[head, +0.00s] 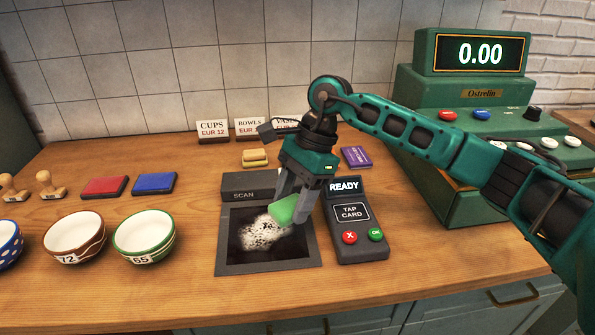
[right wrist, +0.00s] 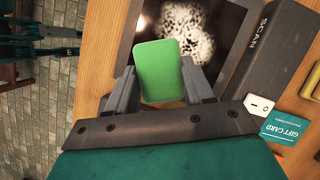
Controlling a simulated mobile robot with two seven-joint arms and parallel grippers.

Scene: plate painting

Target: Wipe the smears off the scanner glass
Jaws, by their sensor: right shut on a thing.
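The scanner (head: 227,256) lies on the wooden counter, its dark glass framed in grey with a SCAN bar behind it. A white foamy smear (head: 258,236) covers the middle of the glass; it also shows in the right wrist view (right wrist: 199,28). My right gripper (head: 300,206) is shut on a green sponge (head: 283,211), which is over the right part of the glass beside the smear. In the right wrist view the sponge (right wrist: 160,71) sits between both fingers. I cannot tell whether it touches the glass. My left gripper is not in view in the head picture.
A card terminal (head: 357,240) reading READY stands just right of the scanner. Bowls (head: 144,236) are at the left, with red (head: 104,187) and blue (head: 154,183) pads behind. A green cash register (head: 460,110) is at the back right. Price signs (head: 213,131) stand along the wall.

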